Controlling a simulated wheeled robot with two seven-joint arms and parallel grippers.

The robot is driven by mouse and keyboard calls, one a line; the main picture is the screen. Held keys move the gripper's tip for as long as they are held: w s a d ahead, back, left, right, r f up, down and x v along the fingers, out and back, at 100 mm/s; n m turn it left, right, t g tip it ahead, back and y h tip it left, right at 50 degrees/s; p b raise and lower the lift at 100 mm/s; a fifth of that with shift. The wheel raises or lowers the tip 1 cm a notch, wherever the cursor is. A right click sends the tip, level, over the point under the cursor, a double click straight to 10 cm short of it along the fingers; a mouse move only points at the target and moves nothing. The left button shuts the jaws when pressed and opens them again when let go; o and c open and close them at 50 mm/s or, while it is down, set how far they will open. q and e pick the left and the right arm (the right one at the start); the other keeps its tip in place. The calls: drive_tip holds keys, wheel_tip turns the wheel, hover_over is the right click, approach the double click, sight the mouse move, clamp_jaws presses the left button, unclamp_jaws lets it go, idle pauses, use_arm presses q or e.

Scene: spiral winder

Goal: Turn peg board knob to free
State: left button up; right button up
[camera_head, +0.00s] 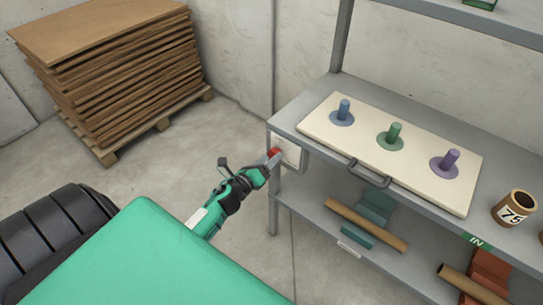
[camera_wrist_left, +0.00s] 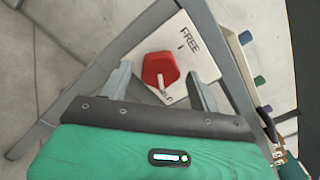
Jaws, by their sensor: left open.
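A red knob (camera_wrist_left: 160,69) sits on a white plate (camera_wrist_left: 190,50) marked FREE in the left wrist view. A second label by the knob is partly hidden. In the head view the knob (camera_head: 273,152) and plate (camera_head: 291,150) are on the left end of the grey shelf. My left gripper (camera_wrist_left: 160,85) is open, its fingers on either side of the knob with gaps visible; I cannot tell whether they touch. The cream peg board (camera_head: 365,155) lies on the shelf top with blue (camera_head: 344,110), green (camera_head: 394,133) and purple (camera_head: 450,160) pegs. My right gripper is not in view.
The grey shelf (camera_head: 290,112) has a handle (camera_head: 367,173) at the board's front edge. A cup marked 75 (camera_head: 514,207) stands at right. Cardboard tubes (camera_head: 365,225) lie on the lower shelf. A stack of brown boards (camera_head: 120,70) stands on a pallet at the back left.

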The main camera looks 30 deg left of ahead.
use_arm(q)
drive_tip(key=shift+w, duration=0.9)
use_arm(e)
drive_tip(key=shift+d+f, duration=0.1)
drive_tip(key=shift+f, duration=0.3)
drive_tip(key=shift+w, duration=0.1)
use_arm(q)
drive_tip(key=shift+c, duration=1)
drive_tip(key=c, duration=0.8)
drive_tip(key=shift+o, duration=0.2)
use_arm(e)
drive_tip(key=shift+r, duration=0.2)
